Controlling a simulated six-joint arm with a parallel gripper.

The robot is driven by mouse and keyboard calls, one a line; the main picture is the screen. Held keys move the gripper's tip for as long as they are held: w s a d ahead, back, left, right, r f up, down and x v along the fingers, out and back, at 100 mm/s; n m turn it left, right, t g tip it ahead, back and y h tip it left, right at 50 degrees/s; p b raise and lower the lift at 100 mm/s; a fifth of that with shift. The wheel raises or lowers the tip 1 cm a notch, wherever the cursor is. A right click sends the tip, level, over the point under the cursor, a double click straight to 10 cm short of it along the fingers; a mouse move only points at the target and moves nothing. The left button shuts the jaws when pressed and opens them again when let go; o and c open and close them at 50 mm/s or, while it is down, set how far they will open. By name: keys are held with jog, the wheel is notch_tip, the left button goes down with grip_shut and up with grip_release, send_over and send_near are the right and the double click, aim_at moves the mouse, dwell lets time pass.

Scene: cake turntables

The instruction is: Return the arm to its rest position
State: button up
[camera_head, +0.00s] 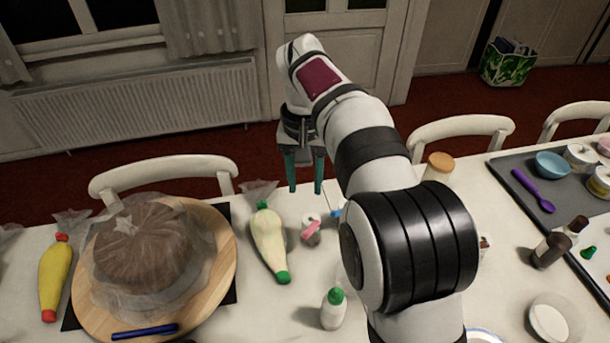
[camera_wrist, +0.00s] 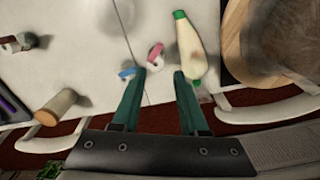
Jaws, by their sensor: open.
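My arm is white with black bands and rises over the table in the head view. My gripper (camera_head: 305,172) has two teal fingers pointing down, set apart with nothing between them. It hangs above the table's far edge, near the chairs. In the wrist view my gripper (camera_wrist: 158,88) also shows open and empty. Its fingers point toward a piping bag (camera_wrist: 190,45) and two small items, one pink (camera_wrist: 155,54) and one blue (camera_wrist: 127,73), all lying apart from the fingers.
A bagged cake (camera_head: 142,250) sits on a round wooden turntable (camera_head: 222,255) at left. A piping bag (camera_head: 270,242) and a green-capped bottle (camera_head: 333,310) are near the middle. White chairs (camera_head: 165,170) line the far edge. A grey tray (camera_head: 515,182) is at right.

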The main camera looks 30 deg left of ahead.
jog(key=shift+r, duration=0.65)
